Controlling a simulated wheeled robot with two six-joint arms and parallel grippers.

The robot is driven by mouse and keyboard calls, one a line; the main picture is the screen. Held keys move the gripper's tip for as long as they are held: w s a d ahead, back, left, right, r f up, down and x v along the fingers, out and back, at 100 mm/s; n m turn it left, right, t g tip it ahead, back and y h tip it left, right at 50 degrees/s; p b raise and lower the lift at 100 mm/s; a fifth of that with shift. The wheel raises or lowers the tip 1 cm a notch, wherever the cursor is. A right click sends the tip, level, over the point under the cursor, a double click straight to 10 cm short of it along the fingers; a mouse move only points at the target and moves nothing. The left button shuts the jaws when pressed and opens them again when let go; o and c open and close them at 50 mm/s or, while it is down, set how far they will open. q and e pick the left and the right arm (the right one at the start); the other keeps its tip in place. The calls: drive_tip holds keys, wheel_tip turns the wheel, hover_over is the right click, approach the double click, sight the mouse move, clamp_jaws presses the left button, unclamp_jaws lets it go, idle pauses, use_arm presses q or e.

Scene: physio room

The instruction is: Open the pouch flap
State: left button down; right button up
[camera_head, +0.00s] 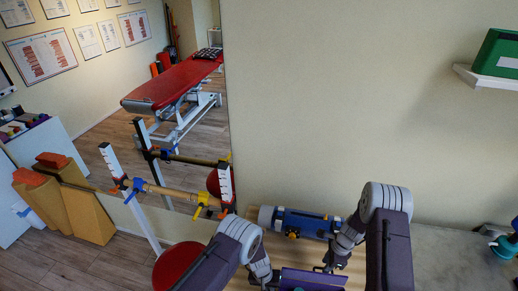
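A dark blue-purple panel (313,279), which looks like the pouch or its flap, lies at the bottom edge on a wooden surface; its lower part is cut off. My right gripper (326,268) points down at the panel's upper right edge, close to it or touching; I cannot tell which. My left gripper (268,281) is low at the panel's left side, partly out of the picture. The fingers of both are too small and dark to show whether they are open or shut.
A blue cylindrical object (300,222) with a yellow-orange part lies behind the panel, against the wall, on the slatted wooden surface (262,246). A mirror stands behind on the left.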

drive_tip(key=shift+r, duration=3.15)
use_arm(q)
drive_tip(key=c, duration=1.5)
unclamp_jaws()
